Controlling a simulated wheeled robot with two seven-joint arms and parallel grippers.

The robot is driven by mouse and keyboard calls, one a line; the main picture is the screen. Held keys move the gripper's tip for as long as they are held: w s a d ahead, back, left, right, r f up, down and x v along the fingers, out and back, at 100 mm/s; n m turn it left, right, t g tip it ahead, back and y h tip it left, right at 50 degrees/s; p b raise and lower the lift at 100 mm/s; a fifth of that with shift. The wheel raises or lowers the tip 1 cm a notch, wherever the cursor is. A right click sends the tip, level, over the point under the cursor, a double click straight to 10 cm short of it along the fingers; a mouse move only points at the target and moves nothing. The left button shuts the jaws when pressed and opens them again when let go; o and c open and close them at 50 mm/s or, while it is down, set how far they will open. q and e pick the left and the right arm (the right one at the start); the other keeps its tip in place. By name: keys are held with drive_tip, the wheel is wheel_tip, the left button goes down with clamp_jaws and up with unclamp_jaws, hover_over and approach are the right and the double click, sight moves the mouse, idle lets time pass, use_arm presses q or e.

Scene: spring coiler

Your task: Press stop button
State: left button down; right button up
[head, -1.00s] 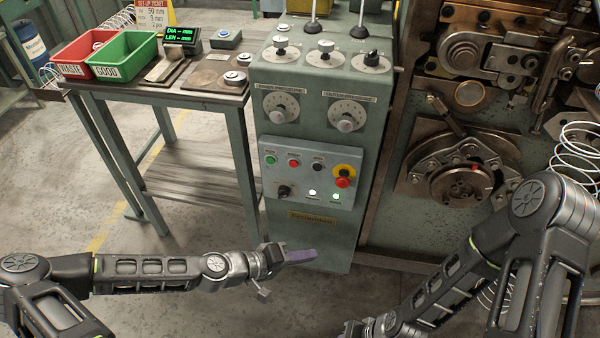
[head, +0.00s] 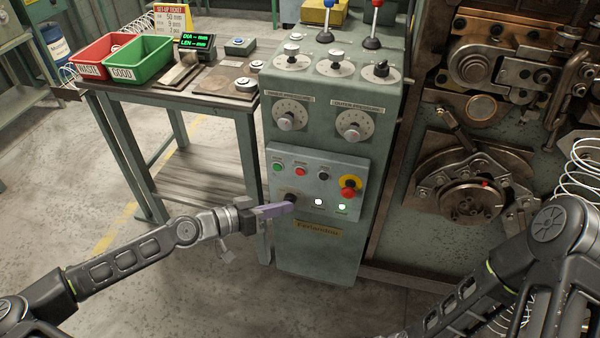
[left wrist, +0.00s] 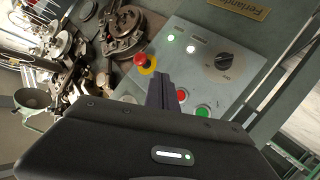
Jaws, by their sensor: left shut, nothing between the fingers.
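The control panel (head: 315,150) on the green cabinet carries a small red button (head: 300,171) between a green button (head: 277,166) and a black one (head: 323,175). A red mushroom button on a yellow collar (head: 348,188) is at its right. The labels are too small to read. My left gripper (head: 287,207) is shut and empty, its purple fingers in front of the panel's lower left, near the black selector knob. In the left wrist view, the fingers (left wrist: 160,78) point between the mushroom button (left wrist: 143,61) and the red button (left wrist: 182,95). The right gripper is out of view.
A side table with a red bin (head: 103,52) and a green bin (head: 141,62) stands left of the cabinet. The coiler machinery (head: 470,190) is to the right. Two lamps (head: 318,202) glow on the panel. The floor in front is open.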

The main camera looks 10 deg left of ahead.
sight(300, 172)
use_arm(q)
drive_tip(key=w+b, duration=0.2)
drive_tip(key=w, duration=0.6)
drive_tip(key=shift+w+d, duration=0.3)
drive_tip(key=shift+w, duration=0.05)
idle(1.8)
drive_tip(key=shift+w+b, duration=0.45)
drive_tip(key=shift+w+b, duration=0.3)
drive_tip(key=shift+w, duration=0.05)
idle(0.5)
drive_tip(key=shift+s, duration=0.1)
idle(0.3)
drive_tip(key=shift+s, duration=0.7)
